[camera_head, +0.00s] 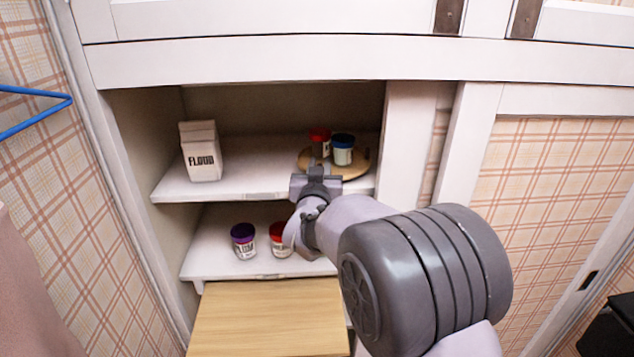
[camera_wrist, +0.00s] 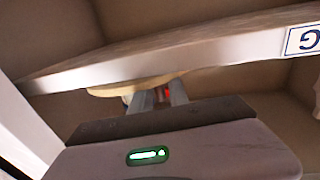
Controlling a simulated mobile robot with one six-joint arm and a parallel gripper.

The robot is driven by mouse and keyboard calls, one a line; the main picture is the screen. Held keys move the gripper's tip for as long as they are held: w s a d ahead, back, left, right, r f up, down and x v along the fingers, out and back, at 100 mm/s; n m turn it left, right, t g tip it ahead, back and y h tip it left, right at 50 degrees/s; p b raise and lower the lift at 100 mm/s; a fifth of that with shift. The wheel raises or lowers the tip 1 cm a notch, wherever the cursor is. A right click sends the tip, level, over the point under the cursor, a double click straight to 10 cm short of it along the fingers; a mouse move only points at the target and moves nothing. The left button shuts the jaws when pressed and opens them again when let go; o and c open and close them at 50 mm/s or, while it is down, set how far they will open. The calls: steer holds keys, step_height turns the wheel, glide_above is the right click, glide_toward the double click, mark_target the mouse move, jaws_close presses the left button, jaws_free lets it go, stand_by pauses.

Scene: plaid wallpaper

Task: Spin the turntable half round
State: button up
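The turntable (camera_head: 352,170) is a round wooden disc at the right end of the upper shelf. A red-lidded jar (camera_head: 319,141) and a blue-lidded jar (camera_head: 343,150) stand on it. My gripper (camera_head: 316,172) is at its front-left edge, partly covering it in the head view. In the wrist view the disc's rim (camera_wrist: 108,91) shows beyond my two fingers (camera_wrist: 161,95). The fingers are a little apart, with a narrow gap and a bit of red seen through it. I cannot tell whether they touch the disc.
A flour carton (camera_head: 202,152) stands at the left of the upper shelf (camera_head: 245,184). On the lower shelf (camera_head: 215,264) are a purple-lidded jar (camera_head: 243,241) and another red-lidded jar (camera_head: 278,238). A white upright (camera_head: 405,140) borders the turntable's right. The upper shelf's middle is free.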

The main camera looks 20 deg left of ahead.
steer(key=s+d+p, duration=0.1)
steer(key=s+d, duration=0.1)
steer(key=s, duration=1.3)
steer(key=shift+s+d, duration=0.25)
steer(key=shift+d, duration=0.15)
